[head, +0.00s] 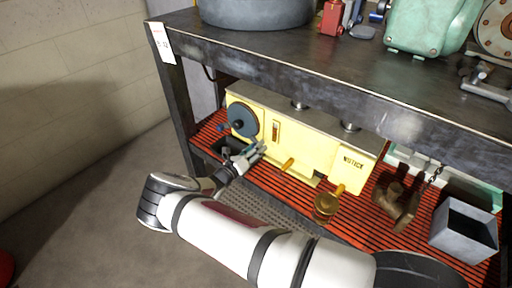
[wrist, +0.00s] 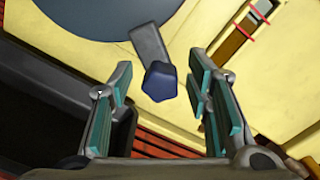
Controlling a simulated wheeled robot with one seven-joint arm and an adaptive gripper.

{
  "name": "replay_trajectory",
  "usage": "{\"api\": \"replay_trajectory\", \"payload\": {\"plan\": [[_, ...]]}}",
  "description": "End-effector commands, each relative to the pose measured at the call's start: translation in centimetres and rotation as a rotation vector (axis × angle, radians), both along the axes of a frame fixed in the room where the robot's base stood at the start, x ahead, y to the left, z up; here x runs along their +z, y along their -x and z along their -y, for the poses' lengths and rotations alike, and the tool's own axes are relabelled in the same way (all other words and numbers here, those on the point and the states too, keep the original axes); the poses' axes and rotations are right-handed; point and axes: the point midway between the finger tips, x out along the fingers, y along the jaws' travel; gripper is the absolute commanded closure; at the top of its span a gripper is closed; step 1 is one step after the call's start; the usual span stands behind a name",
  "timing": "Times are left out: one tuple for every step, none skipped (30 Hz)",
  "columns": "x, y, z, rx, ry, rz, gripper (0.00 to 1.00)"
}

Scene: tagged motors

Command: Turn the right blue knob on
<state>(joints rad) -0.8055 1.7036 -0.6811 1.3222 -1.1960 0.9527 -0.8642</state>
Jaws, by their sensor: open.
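A yellow machine (head: 305,142) stands on the lower shelf with a round grey-blue dial (head: 243,120) at its left end. A small blue knob (head: 220,128) shows at the dial's left edge in the head view. In the wrist view the blue knob (wrist: 160,84) sits at the end of a short grey lever (wrist: 149,43) at the dial's rim. My gripper (head: 257,152) is open and empty, in front of the machine just below the dial. In the wrist view the knob appears between its two fingers, and no contact is visible.
A dark open bin (head: 232,146) lies below the dial, beside my gripper. Yellow handles (head: 287,165) stick out at the machine's lower front. The workbench top (head: 300,52) overhangs the shelf. A brown valve (head: 397,205) and a grey box (head: 464,230) stand at right.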

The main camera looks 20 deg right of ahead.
Motion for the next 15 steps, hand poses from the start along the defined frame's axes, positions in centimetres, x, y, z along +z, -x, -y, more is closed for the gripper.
{"api": "replay_trajectory", "payload": {"plan": [[0.0,0.4,-0.7,0.002,-0.001,-0.001,0.55],[0.0,0.7,-1.1,0.003,-0.001,-0.001,0.55],[-0.1,1.2,-1.7,0.003,-0.002,-0.003,0.55],[0.0,1.6,-2.2,0.002,-0.002,-0.002,0.55],[0.0,1.9,-2.7,0.003,-0.002,0.0,0.55],[0.0,2.5,-3.4,0.003,-0.002,-0.001,0.55],[0.0,2.9,-3.9,0.003,-0.003,-0.001,0.55],[0.0,3.2,-4.4,0.003,-0.002,-0.001,0.55],[0.0,3.7,-5.0,0.004,-0.002,0.0,0.55],[0.0,4.1,-5.5,0.003,-0.002,-0.001,0.55],[-0.1,4.4,-5.9,0.003,-0.003,-0.001,0.55],[0.0,4.9,-6.5,0.003,-0.003,0.0,0.55],[0.0,5.1,-6.8,0.003,-0.003,0.001,0.55],[0.0,5.4,-7.2,0.003,-0.003,0.001,0.55],[0.0,5.7,-7.6,0.003,-0.003,0.001,0.55]]}}
